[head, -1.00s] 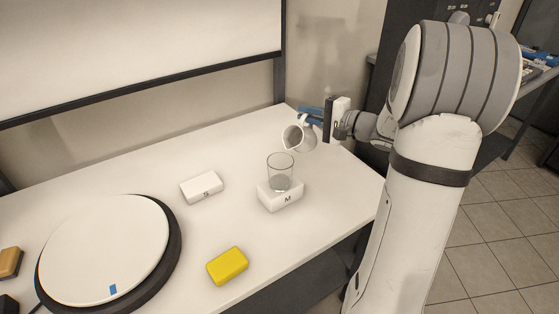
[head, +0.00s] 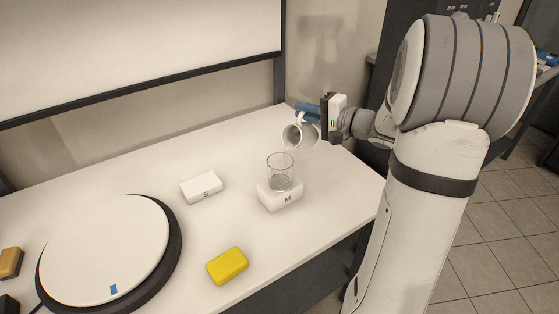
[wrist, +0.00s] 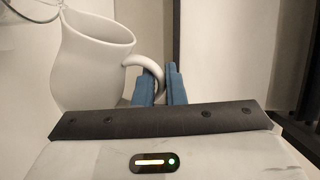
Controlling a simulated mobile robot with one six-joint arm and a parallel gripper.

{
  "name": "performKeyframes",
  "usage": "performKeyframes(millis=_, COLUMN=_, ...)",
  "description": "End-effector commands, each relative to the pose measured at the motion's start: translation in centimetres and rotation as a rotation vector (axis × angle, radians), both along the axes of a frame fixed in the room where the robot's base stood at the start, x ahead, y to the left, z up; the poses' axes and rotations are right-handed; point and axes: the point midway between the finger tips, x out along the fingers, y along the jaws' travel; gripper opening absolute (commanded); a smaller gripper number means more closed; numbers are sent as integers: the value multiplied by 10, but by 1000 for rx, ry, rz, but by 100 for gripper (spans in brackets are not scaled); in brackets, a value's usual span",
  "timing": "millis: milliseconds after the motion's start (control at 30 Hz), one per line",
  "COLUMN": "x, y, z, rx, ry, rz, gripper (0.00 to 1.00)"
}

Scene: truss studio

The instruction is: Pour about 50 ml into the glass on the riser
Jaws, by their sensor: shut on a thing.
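A clear glass (head: 280,172) stands upright on the white riser marked M (head: 281,200). It seems to hold a little clear liquid at the bottom. My gripper (head: 311,113) is behind and right of the glass, with its blue fingers shut on the handle of a white pitcher (head: 299,134). The pitcher is tilted, its mouth turned toward the glass, just above and behind the rim. In the wrist view the pitcher (wrist: 90,60) fills the left side, and the fingers (wrist: 160,84) close on its handle. No stream shows, and the pitcher's contents are hidden.
A second white block marked S (head: 202,187) lies left of the riser. A yellow sponge (head: 227,266) lies in front. A large round white turntable (head: 105,250) with a dark rim takes up the left. The table's right edge is close to the riser.

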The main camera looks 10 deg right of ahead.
Motion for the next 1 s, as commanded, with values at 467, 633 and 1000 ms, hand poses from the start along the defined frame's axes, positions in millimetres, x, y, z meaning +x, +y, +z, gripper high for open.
performKeyframes(millis=467, x=-1, y=2, z=3, rx=-18, ry=-16, rz=0, gripper=0)
performKeyframes(millis=633, x=-1, y=2, z=3, rx=-25, ry=-20, rz=0, gripper=0)
performKeyframes(millis=1000, x=-3, y=4, z=5, rx=-44, ry=-35, rz=0, gripper=0)
